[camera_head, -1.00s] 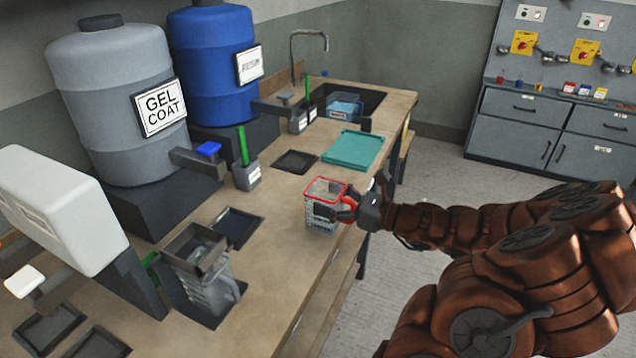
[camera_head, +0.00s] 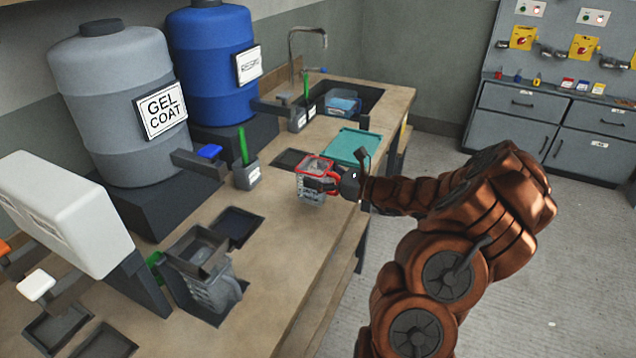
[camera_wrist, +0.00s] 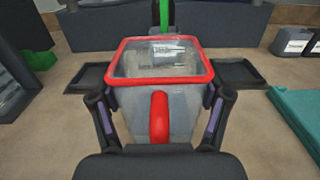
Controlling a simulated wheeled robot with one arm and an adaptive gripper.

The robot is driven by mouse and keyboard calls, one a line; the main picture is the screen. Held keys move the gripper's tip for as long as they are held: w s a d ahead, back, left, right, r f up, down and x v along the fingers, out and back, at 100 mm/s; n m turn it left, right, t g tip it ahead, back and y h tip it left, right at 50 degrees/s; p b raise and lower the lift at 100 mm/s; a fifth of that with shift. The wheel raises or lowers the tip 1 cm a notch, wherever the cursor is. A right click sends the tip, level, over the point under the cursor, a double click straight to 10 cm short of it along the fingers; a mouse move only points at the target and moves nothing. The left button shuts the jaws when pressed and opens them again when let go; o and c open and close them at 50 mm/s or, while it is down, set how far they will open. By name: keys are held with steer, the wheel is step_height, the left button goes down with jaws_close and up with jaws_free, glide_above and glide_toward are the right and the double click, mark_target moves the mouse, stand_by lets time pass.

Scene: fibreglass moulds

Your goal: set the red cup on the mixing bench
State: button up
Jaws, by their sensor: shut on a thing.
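The red cup (camera_head: 313,183) is a clear, square measuring cup with a red rim and a red handle. My gripper (camera_head: 328,185) is shut on it from the right side in the head view. In the wrist view the cup (camera_wrist: 160,100) stands upright between my two fingers, its red handle facing me. The mixing bench (camera_head: 285,225) is a long tan worktop beneath the cup. The cup's base is partly hidden, and I cannot tell whether it touches the bench.
Dark square trays (camera_head: 293,159) and (camera_head: 238,227) are set on the bench near the cup. A teal mat (camera_head: 352,147) lies behind it. A grey jug (camera_head: 205,285) stands at front left. A grey gel coat drum (camera_head: 115,95) and blue drum (camera_head: 208,65) line the back.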

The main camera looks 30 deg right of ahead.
steer(key=shift+f+p, duration=0.45)
steer(key=shift+f, duration=1.2)
steer(key=shift+f, duration=0.1)
steer(key=o, duration=1.4)
steer(key=shift+s+d, duration=0.15)
steer(key=shift+s, duration=0.05)
steer(key=b+v, duration=0.2)
steer(key=v, duration=0.9)
steer(key=shift+s+d, duration=0.15)
steer(key=shift+s, duration=0.15)
steer(key=shift+s+d, duration=0.1)
